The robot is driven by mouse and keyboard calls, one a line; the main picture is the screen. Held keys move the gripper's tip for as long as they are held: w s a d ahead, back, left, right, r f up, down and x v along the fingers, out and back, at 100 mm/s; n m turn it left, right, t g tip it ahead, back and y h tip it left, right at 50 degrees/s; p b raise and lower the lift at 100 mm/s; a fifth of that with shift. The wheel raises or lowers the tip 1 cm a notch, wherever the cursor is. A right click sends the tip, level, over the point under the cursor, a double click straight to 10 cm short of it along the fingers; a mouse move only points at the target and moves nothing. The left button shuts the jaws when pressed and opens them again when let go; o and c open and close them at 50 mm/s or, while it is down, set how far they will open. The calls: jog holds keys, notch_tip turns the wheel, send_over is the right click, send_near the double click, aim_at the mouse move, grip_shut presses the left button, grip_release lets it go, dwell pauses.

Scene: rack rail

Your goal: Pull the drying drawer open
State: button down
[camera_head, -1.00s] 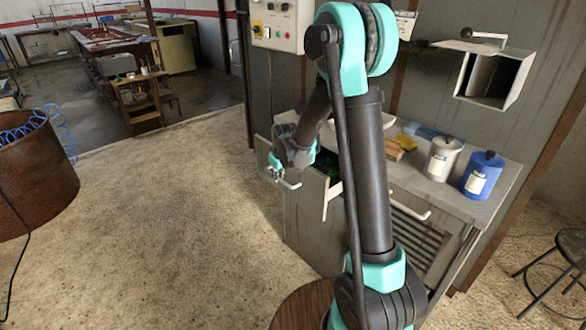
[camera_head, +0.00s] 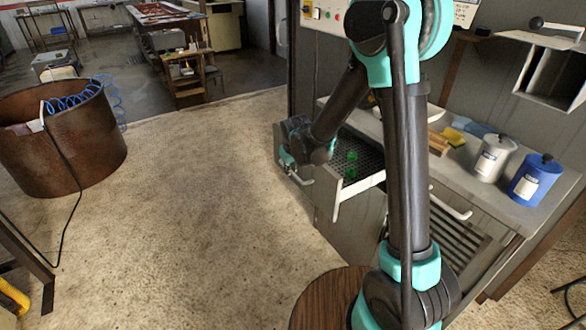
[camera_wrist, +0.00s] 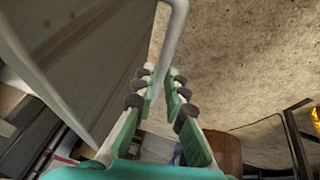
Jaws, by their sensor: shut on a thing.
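The drying drawer (camera_head: 361,188) stands partly out of the grey cabinet. Its pale side wall and dark perforated floor show in the head view, with small green items (camera_head: 351,164) inside. My gripper (camera_head: 297,174) is at the drawer's front, shut on the pale bar handle (camera_head: 305,182). In the wrist view the handle (camera_wrist: 172,45) runs down between the dark-padded fingers of my gripper (camera_wrist: 163,88), and the drawer's front panel (camera_wrist: 85,55) fills the upper left. My arm hides part of the drawer's rear and the cabinet.
A louvred panel (camera_head: 440,240) lies right of the drawer. A rusty drum (camera_head: 62,145) stands far left. The floor between is clear.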

jog(key=c, duration=1.6)
grip_release()
jog(key=shift+o, duration=0.2)
jog(key=v, duration=1.2)
